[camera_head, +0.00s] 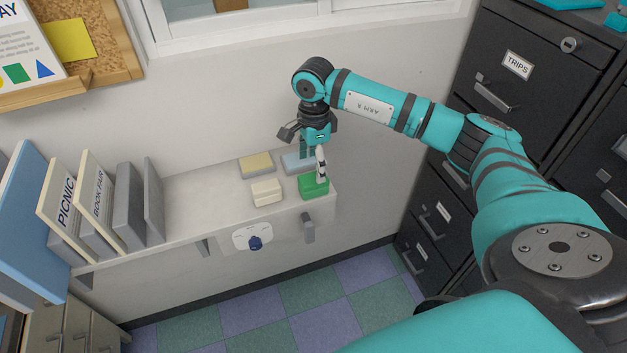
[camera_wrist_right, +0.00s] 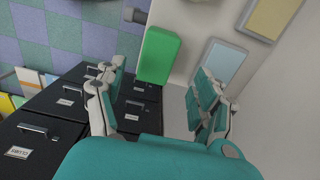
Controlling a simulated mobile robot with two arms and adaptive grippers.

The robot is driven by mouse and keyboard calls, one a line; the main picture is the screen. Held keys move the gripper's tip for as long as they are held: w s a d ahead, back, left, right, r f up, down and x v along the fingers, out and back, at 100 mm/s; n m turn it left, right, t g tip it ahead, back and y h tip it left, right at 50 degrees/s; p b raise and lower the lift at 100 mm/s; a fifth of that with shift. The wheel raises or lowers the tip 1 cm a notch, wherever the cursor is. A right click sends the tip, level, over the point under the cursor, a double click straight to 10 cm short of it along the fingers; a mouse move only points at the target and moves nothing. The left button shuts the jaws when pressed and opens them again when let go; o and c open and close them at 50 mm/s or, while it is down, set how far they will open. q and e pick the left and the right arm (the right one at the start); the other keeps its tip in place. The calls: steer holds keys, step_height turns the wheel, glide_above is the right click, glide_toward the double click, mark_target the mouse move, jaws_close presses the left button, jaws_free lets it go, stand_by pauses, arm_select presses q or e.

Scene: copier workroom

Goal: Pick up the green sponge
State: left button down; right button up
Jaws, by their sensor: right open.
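The green sponge (camera_head: 313,188) lies at the right front end of the white shelf, by the shelf's edge. It also shows in the right wrist view (camera_wrist_right: 158,54), beyond and between the fingers. My right gripper (camera_head: 314,158) hangs just above and behind the sponge, with one finger covering part of it in the head view. In the right wrist view its two fingers (camera_wrist_right: 157,103) are spread wide with nothing between them. I cannot tell whether a fingertip touches the sponge. My left gripper is in neither view.
On the shelf (camera_head: 200,205), a cream block (camera_head: 266,193) lies left of the sponge, a yellow-topped pad (camera_head: 256,165) behind it, and a light blue pad (camera_head: 293,164) behind the sponge. Binders (camera_head: 97,205) stand at the left. Dark filing cabinets (camera_head: 527,60) stand to the right.

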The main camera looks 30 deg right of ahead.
mark_target(313, 177)
steer(key=shift+a+f+p, duration=0.1)
steer(key=shift+f+p, duration=0.35)
steer(key=shift+f, duration=0.1)
steer(key=f+p, duration=0.1)
steer(key=f, duration=0.2)
steer(key=shift+s+a+f+p, duration=0.1)
steer(key=shift+s+f+p, duration=0.1)
steer(key=shift+f+p, duration=0.15)
steer(key=shift+f, duration=0.4)
steer(key=shift+c, duration=0.2)
steer(key=c, duration=1)
steer(key=shift+r, duration=0.15)
